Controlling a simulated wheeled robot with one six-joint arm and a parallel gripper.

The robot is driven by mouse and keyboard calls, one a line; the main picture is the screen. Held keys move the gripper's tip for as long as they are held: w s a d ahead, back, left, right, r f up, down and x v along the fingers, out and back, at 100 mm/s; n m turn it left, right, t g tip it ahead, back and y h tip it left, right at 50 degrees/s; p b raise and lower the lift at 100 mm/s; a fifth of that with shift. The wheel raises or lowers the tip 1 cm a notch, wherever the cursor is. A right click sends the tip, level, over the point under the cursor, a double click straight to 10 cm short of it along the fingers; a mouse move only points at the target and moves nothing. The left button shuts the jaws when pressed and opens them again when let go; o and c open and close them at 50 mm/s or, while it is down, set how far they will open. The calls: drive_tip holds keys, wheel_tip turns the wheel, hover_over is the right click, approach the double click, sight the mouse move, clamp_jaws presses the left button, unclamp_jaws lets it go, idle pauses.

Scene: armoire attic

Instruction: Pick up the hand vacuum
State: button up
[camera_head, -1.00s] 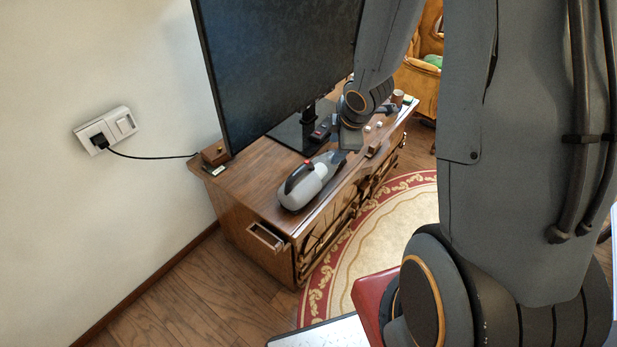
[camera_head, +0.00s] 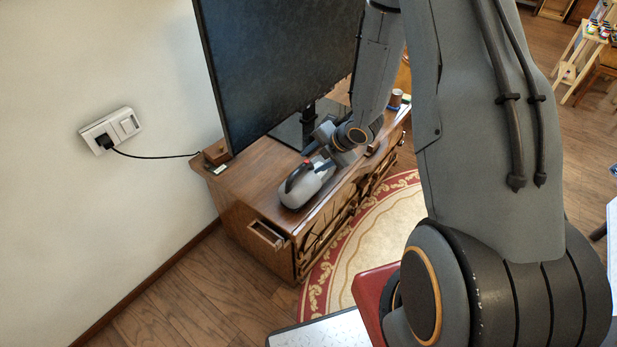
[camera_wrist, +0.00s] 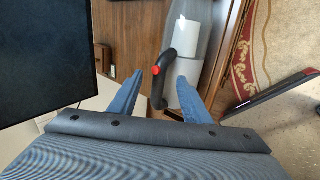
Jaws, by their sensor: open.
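The hand vacuum (camera_head: 300,192), light grey with a black handle and a red button, lies on the wooden cabinet in front of the dark screen. In the wrist view, its white and grey body (camera_wrist: 190,38) extends toward the top. My gripper (camera_wrist: 160,75) is open, its two blue fingers spread with the vacuum's black handle and red button between them in the picture. I cannot tell how far above the handle the fingertips are. In the head view, my wrist hides the vacuum's far end.
The large dark screen (camera_head: 275,65) stands close beside my arm. A wall socket (camera_head: 110,130) with a plugged-in cable is at left. A small can (camera_head: 396,98) stands at the cabinet's far end. A round patterned rug (camera_head: 350,250) lies on the floor in front.

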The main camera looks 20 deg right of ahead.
sight(306, 165)
drive_tip(key=shift+p+x, duration=0.45)
drive_tip(key=shift+x, duration=1.3)
drive_tip(key=shift+a, duration=0.1)
